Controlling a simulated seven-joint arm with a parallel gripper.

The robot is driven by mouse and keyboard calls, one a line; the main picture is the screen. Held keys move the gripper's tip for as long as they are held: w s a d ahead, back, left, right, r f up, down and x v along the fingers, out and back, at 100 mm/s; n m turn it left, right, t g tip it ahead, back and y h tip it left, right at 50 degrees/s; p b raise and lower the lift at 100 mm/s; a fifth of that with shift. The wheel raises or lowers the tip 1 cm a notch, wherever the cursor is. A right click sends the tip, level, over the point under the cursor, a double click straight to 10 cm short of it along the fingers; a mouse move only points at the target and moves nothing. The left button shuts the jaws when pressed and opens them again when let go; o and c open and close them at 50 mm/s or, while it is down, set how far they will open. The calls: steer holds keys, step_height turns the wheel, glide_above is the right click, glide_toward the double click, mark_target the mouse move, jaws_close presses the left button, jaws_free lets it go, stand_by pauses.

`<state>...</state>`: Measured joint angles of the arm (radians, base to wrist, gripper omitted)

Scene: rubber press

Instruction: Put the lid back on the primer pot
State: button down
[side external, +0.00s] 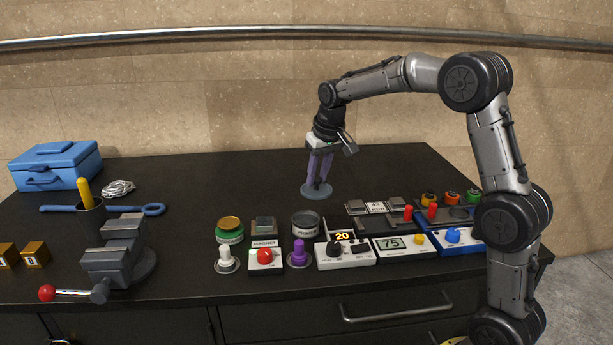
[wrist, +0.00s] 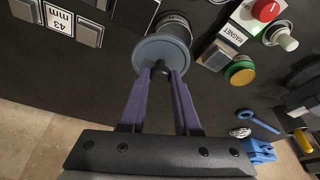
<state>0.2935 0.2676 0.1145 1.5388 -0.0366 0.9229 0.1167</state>
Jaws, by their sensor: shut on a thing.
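The lid (side external: 316,191) is a flat blue-grey disc with a dark knob. My gripper (side external: 319,180) points down with its purple fingers shut on the knob; the lid hangs level or nearly so beneath them. The lid also shows in the wrist view (wrist: 162,54), between the fingertips. The primer pot (side external: 305,224) is a dark grey round pot with a pale label, upright on the bench. In the side view the lid is apart from it, behind it. In the wrist view the lid hides part of the pot (wrist: 175,20). The lid's exact height is hard to tell.
A display box (side external: 344,252) stands in front. Gauge blocks (side external: 376,207) lie to the right. The bench behind is clear.

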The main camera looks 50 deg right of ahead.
mark_target(308, 192)
steer(key=shift+s+a+r, duration=0.15)
steer(key=shift+s+r, duration=0.1)
steer(key=shift+s, duration=0.2)
steer(key=shift+a, duration=0.1)
steer(key=w+f, duration=0.1)
steer(key=w+a+f, duration=0.1)
steer(key=w, duration=0.1)
steer(key=shift+f, duration=3)
steer(key=shift+f, duration=0.15)
steer(key=shift+c, duration=0.4)
jaws_free()
